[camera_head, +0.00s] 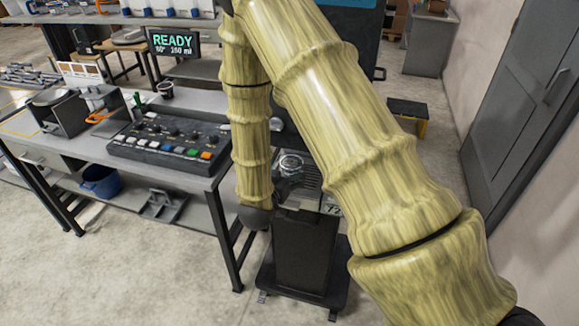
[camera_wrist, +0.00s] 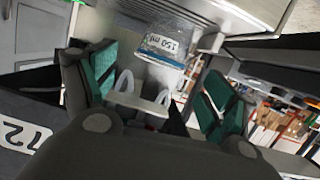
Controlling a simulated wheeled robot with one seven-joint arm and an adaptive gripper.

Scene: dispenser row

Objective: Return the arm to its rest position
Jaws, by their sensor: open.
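My bamboo-patterned arm (camera_head: 350,130) is bent and reaches down over the dark stand at centre. My gripper (camera_head: 289,184) is small and partly hidden by my arm in the head view. In the wrist view, my gripper (camera_wrist: 163,88) shows two green-padded fingers spread apart with nothing held between them. The clear cup also shows in the head view (camera_head: 291,163), on the grey top of the stand.
The dark stand (camera_head: 302,250) is below my gripper. A grey door (camera_head: 522,110) and wall are at right. Open floor lies at front left.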

